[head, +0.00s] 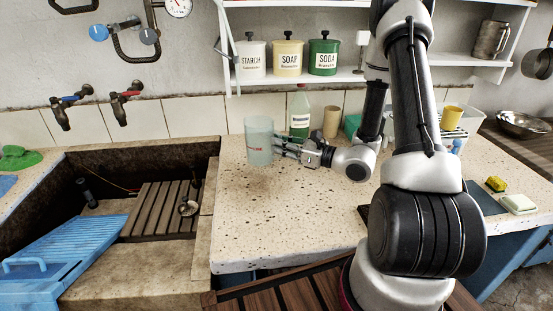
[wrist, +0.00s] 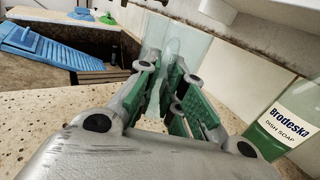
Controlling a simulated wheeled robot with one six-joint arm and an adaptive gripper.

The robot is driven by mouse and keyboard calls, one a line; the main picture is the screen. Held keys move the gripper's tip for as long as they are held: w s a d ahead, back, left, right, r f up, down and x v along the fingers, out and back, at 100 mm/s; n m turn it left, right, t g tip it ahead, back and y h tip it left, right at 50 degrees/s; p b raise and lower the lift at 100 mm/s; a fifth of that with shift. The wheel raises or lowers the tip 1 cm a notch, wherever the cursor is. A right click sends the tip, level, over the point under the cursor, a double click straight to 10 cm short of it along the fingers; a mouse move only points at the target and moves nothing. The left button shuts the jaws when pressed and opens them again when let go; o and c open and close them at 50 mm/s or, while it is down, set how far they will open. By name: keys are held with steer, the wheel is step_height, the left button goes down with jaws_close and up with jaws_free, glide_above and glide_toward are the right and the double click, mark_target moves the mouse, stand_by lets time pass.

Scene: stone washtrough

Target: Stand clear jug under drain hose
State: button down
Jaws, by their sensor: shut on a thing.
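The jug also shows between the fingers in the wrist view (wrist: 177,50). I cannot tell whether its base touches the counter. I cannot pick out the drain hose for certain; a dark bent pipe (head: 137,55) is on the wall at upper left, and a short dark tube (head: 86,191) stands in the trough.
The stone trough (head: 210,195) lies left, with a blue washboard (head: 75,248) and a slatted wooden rack (head: 157,208). A dish soap bottle (head: 300,112) and tan cup (head: 331,122) stand behind my gripper. The counter's front is clear. A sponge (head: 495,184) lies right.

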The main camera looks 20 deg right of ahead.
mark_target(280, 157)
steer(key=shift+f, duration=2.2)
steer(key=shift+f, duration=0.2)
steer(key=c, duration=1.5)
jaws_free()
